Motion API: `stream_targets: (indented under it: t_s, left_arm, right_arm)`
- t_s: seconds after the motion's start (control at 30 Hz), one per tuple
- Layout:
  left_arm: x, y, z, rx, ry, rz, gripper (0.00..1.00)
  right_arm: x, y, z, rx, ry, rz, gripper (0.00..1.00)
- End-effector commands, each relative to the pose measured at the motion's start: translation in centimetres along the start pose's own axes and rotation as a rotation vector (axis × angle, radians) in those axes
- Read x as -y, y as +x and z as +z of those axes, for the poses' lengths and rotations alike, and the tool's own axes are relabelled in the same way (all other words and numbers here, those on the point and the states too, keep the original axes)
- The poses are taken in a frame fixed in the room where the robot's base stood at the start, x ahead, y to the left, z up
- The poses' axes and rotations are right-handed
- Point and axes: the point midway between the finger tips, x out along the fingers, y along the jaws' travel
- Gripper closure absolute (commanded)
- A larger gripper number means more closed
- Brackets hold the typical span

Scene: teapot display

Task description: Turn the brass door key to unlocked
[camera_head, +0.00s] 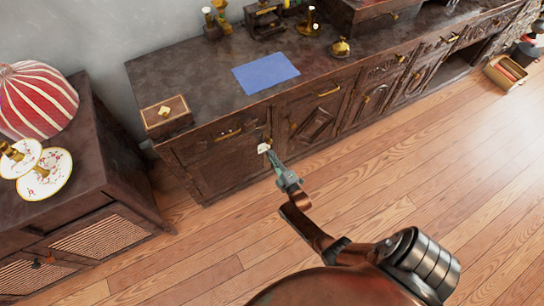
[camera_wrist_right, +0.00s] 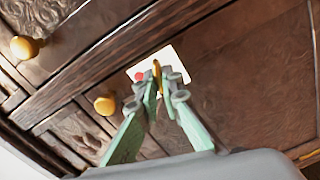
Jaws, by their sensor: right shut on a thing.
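The brass key (camera_wrist_right: 157,68) stands out from a white plate (camera_wrist_right: 175,58) on a dark carved cabinet door (camera_wrist_right: 245,70). A red dot (camera_wrist_right: 139,77) shows on the plate to the left of the key. My right gripper (camera_wrist_right: 161,88) is shut on the key, its green fingers on either side of it. In the head view, my right gripper (camera_head: 271,158) reaches to the white plate (camera_head: 263,148) on the cabinet front. The fingers hide part of the key and plate, so I cannot tell the key's exact angle. My left gripper is not in view.
Round brass knobs (camera_wrist_right: 105,105) sit left of the plate. The cabinet top (camera_head: 200,75) carries a blue cloth (camera_head: 265,72), a wooden box (camera_head: 166,115) and a brass bell (camera_head: 340,47). A side cabinet with a striped lampshade (camera_head: 37,100) stands left.

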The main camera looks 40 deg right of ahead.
Motion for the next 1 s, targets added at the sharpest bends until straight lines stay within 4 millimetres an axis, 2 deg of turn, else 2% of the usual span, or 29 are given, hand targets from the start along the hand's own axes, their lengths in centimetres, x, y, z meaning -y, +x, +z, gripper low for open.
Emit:
stream_targets:
  t_s: [0.43, 1.0]
  left_arm:
    - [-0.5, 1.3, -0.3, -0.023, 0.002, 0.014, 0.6]
    - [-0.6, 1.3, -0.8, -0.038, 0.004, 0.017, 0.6]
  right_arm:
    - [0.3, 0.0, 0.0, 0.0, -0.252, -0.003, 1.0]
    - [0.2, 0.0, -0.1, -0.001, -0.3, -0.003, 1.0]
